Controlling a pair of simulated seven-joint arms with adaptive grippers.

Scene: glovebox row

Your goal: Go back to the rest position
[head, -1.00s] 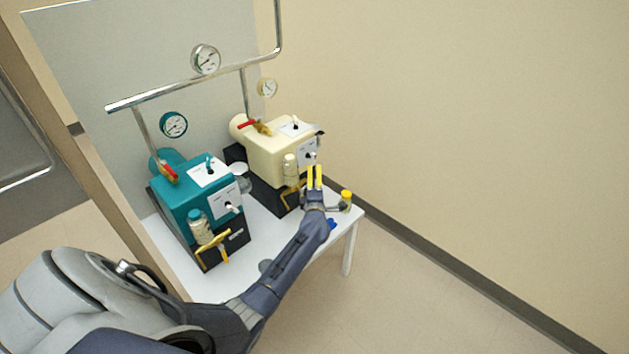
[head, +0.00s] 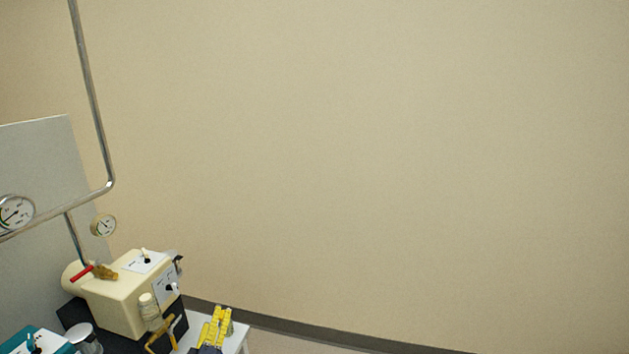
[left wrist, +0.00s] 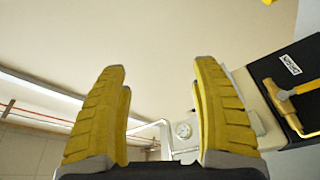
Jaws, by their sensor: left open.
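My left gripper (head: 217,328) shows at the bottom of the head view, its yellow fingers pointing up beside the cream machine. In the left wrist view its two yellow fingers (left wrist: 163,110) stand wide apart with nothing between them, so it is open and empty. My right gripper is in neither view.
A cream machine (head: 118,300) with a red-handled valve stands on a white table (head: 236,340). A teal machine (head: 40,342) is cut off at the lower left. Gauges and a metal pipe (head: 92,110) rise at the left. The right side is bare wall.

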